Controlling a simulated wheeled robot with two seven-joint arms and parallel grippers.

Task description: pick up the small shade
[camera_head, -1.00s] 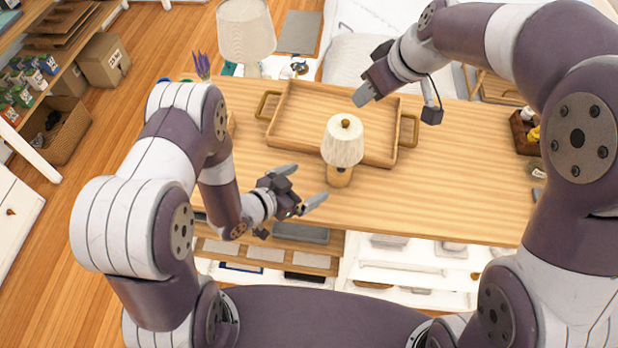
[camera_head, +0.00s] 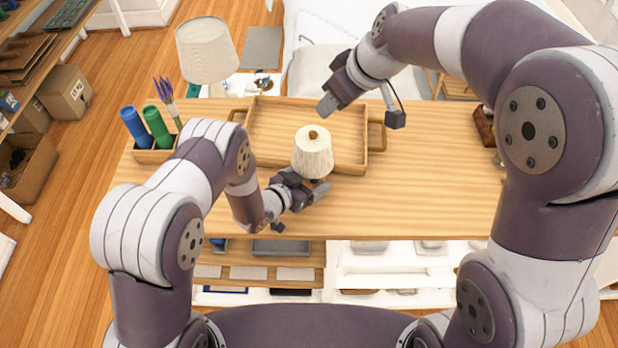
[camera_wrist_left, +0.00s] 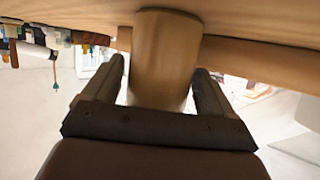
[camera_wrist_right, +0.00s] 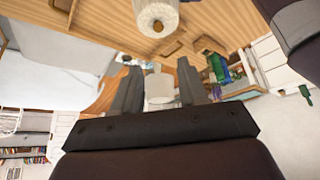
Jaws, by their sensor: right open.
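The small shade (camera_head: 313,155) is cream and pleated, with a brown knob on top. It sits upright on a wooden lamp base (camera_wrist_left: 165,60) at the tray's front edge. It also shows at the top of the right wrist view (camera_wrist_right: 157,18). My left gripper (camera_head: 318,188) is low at the lamp, below the shade. In the left wrist view its fingers (camera_wrist_left: 160,88) stand open on either side of the base, with narrow gaps showing. My right gripper (camera_head: 328,105) is open and empty, above and behind the shade; its spread fingers show in the right wrist view (camera_wrist_right: 160,85).
A wooden tray (camera_head: 262,130) with handles lies behind the lamp. A larger lamp shade (camera_head: 206,50) stands at back left. Blue (camera_head: 134,127) and green (camera_head: 157,127) cylinders stand in a wooden holder at left.

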